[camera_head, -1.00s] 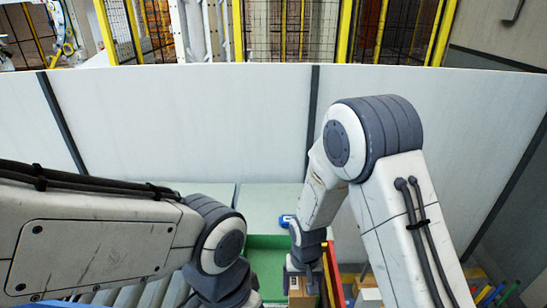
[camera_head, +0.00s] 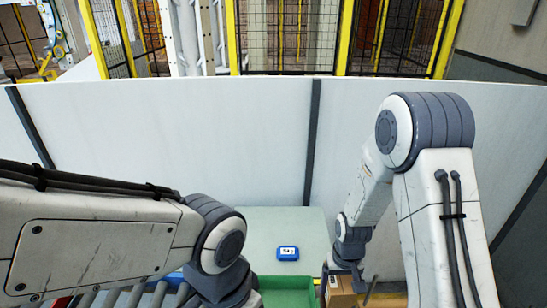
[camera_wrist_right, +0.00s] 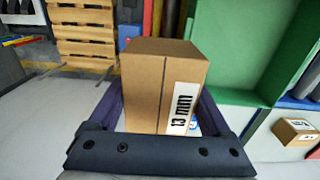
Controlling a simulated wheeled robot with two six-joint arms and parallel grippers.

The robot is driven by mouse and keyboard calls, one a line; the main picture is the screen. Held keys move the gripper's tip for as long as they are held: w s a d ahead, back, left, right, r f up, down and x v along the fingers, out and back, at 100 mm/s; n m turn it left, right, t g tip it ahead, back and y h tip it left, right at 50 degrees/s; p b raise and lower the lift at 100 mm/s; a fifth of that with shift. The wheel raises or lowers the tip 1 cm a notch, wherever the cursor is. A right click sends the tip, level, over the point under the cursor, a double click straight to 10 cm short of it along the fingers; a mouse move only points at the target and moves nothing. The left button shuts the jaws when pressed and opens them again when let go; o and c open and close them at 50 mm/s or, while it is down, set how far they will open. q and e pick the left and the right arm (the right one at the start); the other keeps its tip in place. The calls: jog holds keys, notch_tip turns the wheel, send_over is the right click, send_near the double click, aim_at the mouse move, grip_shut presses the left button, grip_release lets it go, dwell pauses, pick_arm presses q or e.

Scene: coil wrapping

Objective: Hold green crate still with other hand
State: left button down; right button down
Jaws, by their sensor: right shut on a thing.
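The green crate (camera_head: 286,283) shows only its far part at the bottom edge of the head view; its green wall (camera_wrist_right: 256,45) fills the upper right of the right wrist view. My right gripper (camera_head: 338,284) is shut on a brown cardboard box (camera_wrist_right: 145,85) with a white printed label. The box (camera_head: 341,300) is held to the right of the crate in the head view. My left arm reaches in from the left and its wrist is at the crate's left side. The left gripper is below the picture, so any contact with the crate is hidden.
A blue device (camera_head: 288,253) lies on the pale table (camera_head: 262,224) beyond the crate. Rollers (camera_head: 130,298) lie at the lower left. A wooden slatted stand (camera_wrist_right: 82,32) and a second small box (camera_wrist_right: 297,130) show in the right wrist view. A white partition (camera_head: 160,140) stands behind.

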jog(key=shift+d+r, duration=0.1)
jog(key=shift+d, duration=0.85)
jog(key=shift+s, duration=0.1)
jog(key=s+a+f+n, duration=0.1)
jog(key=a+n, duration=0.1)
jog(key=a, duration=0.7)
jog(key=s+a+f+n, duration=0.1)
jog(key=a+f+n, duration=0.1)
jog(key=a, duration=0.7)
jog(key=shift+s+a+f, duration=0.15)
jog(key=shift+s+a, duration=0.05)
jog(key=shift+a, duration=0.05)
